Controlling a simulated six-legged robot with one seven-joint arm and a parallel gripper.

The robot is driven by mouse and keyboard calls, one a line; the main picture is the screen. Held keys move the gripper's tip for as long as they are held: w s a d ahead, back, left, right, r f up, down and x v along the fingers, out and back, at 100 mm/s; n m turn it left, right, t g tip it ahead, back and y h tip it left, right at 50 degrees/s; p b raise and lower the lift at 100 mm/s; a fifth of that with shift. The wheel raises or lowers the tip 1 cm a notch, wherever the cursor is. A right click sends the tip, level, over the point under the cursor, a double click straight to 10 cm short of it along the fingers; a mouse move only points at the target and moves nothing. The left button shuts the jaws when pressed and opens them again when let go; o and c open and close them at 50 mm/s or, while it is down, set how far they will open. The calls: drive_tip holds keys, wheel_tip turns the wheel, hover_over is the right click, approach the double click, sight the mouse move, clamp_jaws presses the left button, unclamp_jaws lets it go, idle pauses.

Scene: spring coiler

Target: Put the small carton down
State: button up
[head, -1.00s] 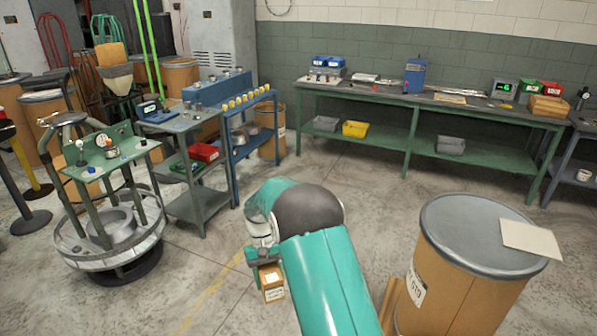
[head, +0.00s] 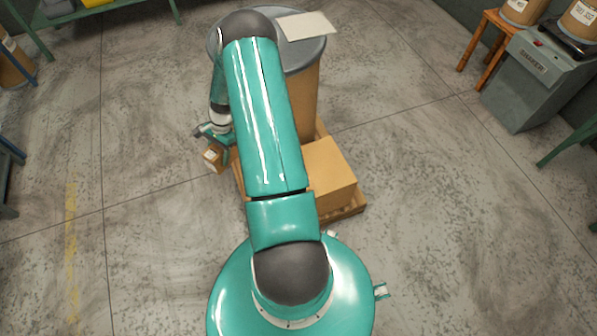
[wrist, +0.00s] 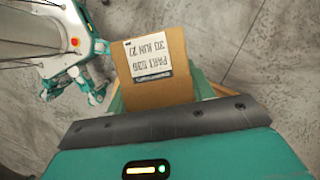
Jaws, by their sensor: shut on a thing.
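The small carton (head: 213,158) is a brown box with a white label. My gripper (head: 226,144) is shut on it, left of the drum and pallet in the head view. It appears to be held above the floor, though the height is hard to tell. In the wrist view the carton (wrist: 152,88) shows one face with a printed label, beyond the dark edge of my gripper's body. My arm partly hides the area between the carton and the pallet.
A flat cardboard sheet (head: 306,26) lies on the lid. A grey cabinet (head: 535,78) stands at the right. Floor left of the carton is clear.

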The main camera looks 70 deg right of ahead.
drive_tip(key=s+d+f+m+t+h, duration=0.1)
drive_tip(key=s+d+f+m+h, duration=0.3)
drive_tip(key=s+m, duration=0.55)
drive_tip(key=s+d+f+m+t+h, duration=0.1)
drive_tip(key=s+d+f+m, duration=0.1)
drive_tip(key=s+d+m, duration=0.75)
drive_tip(key=s+d+f+m+t+h, duration=0.1)
drive_tip(key=s+f+m+h, duration=0.4)
drive_tip(key=s, duration=0.8)
drive_tip(key=w+d+f, duration=0.1)
drive_tip(key=w+f, duration=0.1)
drive_tip(key=w, duration=0.2)
drive_tip(key=w+d+f+y, duration=0.1)
drive_tip(key=w+f, duration=0.2)
drive_tip(key=w, duration=0.1)
drive_tip(key=w+d+f+y, duration=0.1)
drive_tip(key=w+f, duration=0.2)
drive_tip(key=w, duration=0.1)
drive_tip(key=shift+w+f+m+g, duration=0.25)
drive_tip(key=shift+w+m+g, duration=0.05)
drive_tip(key=shift+w+m, duration=0.1)
drive_tip(key=shift+f, duration=1.6)
drive_tip(key=o, duration=1.5)
drive_tip(key=shift+f, duration=0.1)
